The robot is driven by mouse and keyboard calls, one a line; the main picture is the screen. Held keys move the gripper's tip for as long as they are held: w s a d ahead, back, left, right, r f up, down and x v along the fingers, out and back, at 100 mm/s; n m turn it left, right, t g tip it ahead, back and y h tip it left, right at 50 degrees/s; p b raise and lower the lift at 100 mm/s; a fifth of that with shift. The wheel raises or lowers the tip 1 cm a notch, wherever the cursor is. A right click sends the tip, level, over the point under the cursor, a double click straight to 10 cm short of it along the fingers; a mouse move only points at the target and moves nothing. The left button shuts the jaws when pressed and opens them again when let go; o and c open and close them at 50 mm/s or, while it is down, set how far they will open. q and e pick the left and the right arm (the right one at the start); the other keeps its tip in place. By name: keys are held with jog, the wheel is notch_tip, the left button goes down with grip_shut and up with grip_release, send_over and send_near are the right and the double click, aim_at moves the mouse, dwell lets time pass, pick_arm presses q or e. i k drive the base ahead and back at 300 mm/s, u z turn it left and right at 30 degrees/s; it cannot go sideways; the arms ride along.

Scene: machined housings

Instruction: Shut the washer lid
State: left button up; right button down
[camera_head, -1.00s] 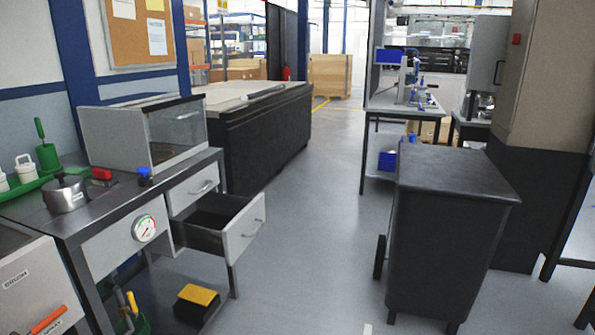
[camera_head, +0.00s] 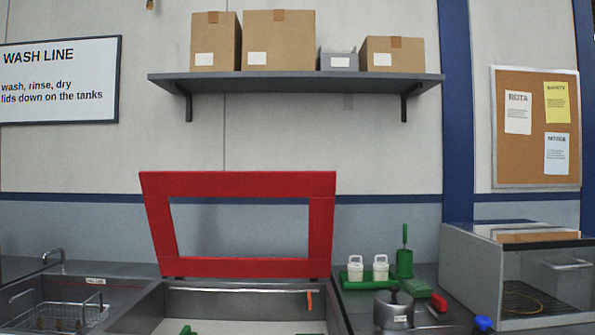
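The washer lid (camera_head: 238,268) is a red frame with a large see-through middle. It stands raised, nearly upright, at the back edge of the washer tank (camera_head: 160,312). The tank is an open steel basin with a bar along its inside back wall and an orange item (camera_head: 309,300) at that bar. Green items (camera_head: 187,330) show at the bottom of the picture inside the tank. The tank's front is cut off by the lower edge of the view. Neither of my grippers is in view.
Left of the tank is a sink with a wire basket (camera_head: 57,318) and tap (camera_head: 55,252). Right are a green tray with white bottles (camera_head: 380,267), a metal pot (camera_head: 393,310) and a glass-fronted box (camera_head: 490,270). A shelf with cartons (camera_head: 278,40) hangs above the lid.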

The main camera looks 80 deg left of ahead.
aim_at(157, 187)
jog(key=u, duration=2.3)
